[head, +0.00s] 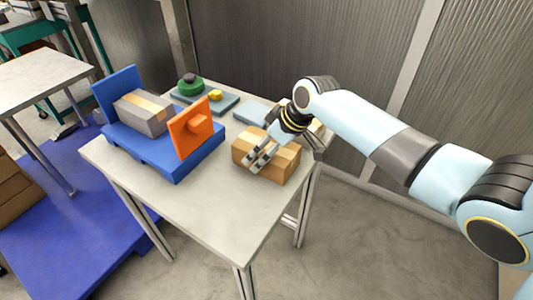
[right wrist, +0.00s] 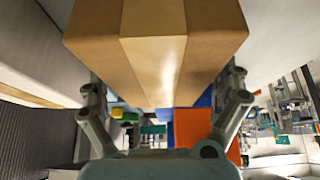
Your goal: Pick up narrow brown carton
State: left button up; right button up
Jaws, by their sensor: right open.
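The narrow brown carton (head: 285,165), with a paler tape band, lies on the right part of the grey table. It fills the upper middle of the right wrist view (right wrist: 210,35). My right gripper (head: 263,158) is over the carton in the head view, its fingers pointing down toward the front left. In the right wrist view the open fingers (right wrist: 165,85) stand apart, one near each side of the carton. Whether they touch it cannot be told. My left gripper is not in view.
The grey table (head: 215,208) is bare at its front. A blue stand (head: 160,155) with an orange plate (head: 185,140) holds a grey carton (head: 138,115). Behind are a green round object (head: 190,88) and a yellow piece (head: 215,95). A wall (head: 290,40) stands behind.

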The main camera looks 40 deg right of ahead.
jog(key=shift+f, duration=0.25)
dwell(0.3)
jog(key=c, duration=1.2)
